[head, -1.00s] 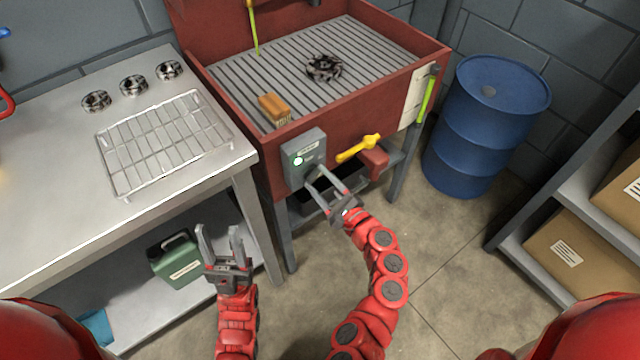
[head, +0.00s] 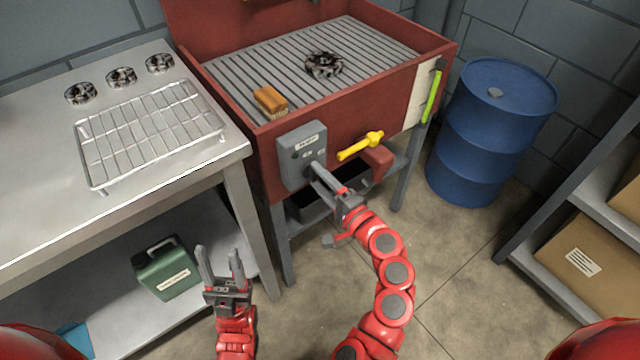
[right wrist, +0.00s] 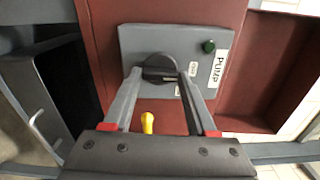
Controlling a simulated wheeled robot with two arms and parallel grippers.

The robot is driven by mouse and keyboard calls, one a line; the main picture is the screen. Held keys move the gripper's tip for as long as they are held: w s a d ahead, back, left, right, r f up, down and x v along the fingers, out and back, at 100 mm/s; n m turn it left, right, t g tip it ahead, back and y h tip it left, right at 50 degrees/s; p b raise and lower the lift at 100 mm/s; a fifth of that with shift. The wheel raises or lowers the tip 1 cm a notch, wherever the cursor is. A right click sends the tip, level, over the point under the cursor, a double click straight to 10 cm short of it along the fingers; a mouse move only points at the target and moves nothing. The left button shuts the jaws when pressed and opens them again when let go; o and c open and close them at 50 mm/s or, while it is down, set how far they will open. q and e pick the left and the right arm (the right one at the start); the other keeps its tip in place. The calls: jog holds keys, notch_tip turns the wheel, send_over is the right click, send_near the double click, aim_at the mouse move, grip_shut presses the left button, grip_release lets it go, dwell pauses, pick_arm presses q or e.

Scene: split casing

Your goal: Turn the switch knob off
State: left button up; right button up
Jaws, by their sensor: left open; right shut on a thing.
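The grey switch box (head: 294,172) is fixed to the front of the red sink-like basin, and its label reads PUMP in the right wrist view. Its round dark knob (right wrist: 160,66) sits between the fingers of my right gripper (head: 313,168), which is shut on it. In the head view the gripper mostly hides the knob. The small round indicator (right wrist: 208,46) on the box is dark green and unlit. My left gripper (head: 219,264) is open and empty, low in front of the metal bench.
A yellow valve handle (head: 360,146) sticks out just right of the box. The red basin (head: 440,58) holds an orange brush (head: 270,101). A metal bench (head: 30,215) with a wire rack (head: 150,125) is left. A blue barrel (head: 490,130) and shelves stand right.

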jog(key=shift+f+n, duration=0.1)
jog(key=shift+n, duration=0.4)
jog(key=o, duration=1.4)
jog(key=shift+c, duration=0.2)
jog(key=p+v, duration=0.1)
jog(key=v, duration=1.6)
jog(key=shift+s+d+p, duration=0.15)
jog(key=shift+p, duration=0.25)
